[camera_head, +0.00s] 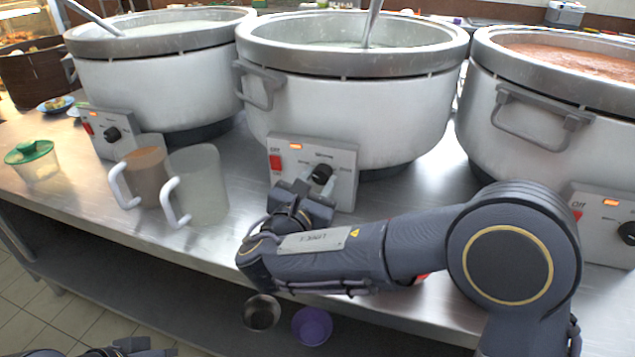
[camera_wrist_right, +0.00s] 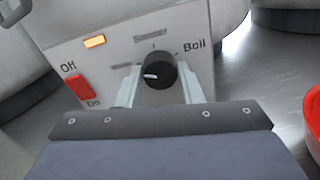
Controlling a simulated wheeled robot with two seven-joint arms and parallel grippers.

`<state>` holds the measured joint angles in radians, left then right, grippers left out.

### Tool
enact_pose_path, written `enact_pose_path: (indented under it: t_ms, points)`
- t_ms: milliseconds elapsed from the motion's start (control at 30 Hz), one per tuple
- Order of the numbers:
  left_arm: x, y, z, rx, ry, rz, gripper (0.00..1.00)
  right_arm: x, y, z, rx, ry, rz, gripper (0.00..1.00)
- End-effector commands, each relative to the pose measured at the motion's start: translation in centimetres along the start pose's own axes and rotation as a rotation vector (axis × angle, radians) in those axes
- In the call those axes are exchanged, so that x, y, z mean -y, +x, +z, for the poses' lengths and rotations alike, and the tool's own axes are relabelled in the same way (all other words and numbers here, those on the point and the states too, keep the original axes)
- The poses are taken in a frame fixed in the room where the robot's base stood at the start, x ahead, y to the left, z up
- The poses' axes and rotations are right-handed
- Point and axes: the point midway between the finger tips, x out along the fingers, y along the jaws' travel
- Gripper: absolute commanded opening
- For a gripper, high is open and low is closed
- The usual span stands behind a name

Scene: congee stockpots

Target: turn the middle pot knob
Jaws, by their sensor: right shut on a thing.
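The middle pot (camera_head: 350,100) is a large white stockpot with a metal rim. Its control box (camera_head: 340,190) carries a red switch, a lit orange lamp and a black knob (camera_head: 321,173). In the right wrist view the knob (camera_wrist_right: 157,75) has a white mark pointing left; "Boil" is printed to its right. My right gripper (camera_head: 305,190) is at the box front. In the right wrist view its fingers (camera_wrist_right: 160,93) stand on both sides of the knob, shut on it. Dark parts of my left arm (camera_head: 125,350) show at the bottom left edge; its jaws cannot be made out.
A left pot (camera_head: 160,85) and a right pot (camera_head: 545,125) with reddish contents stand alongside. Two mugs, one brown (camera_head: 145,180) and one pale (camera_head: 205,185), stand left of the middle box. A green-lidded cup (camera_head: 32,160) is farther left. Bowls (camera_head: 312,326) sit on the lower shelf.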

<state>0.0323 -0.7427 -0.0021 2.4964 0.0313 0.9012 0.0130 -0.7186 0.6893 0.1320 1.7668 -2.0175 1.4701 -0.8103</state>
Motion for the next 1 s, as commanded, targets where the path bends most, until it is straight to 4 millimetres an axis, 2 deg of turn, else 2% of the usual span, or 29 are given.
enact_pose_path:
  t_ms: [267, 1000]
  points:
    - [0.9, 1.9, 1.0, 0.0, 0.0, 0.0, 0.34, 0.1, -0.1, -0.4, -0.006, 0.147, -0.001, 0.1]
    - [4.0, 8.8, 4.5, 0.0, 0.0, 0.0, 0.34, 0.1, -0.1, -0.5, -0.039, 0.832, -0.006, 0.1]
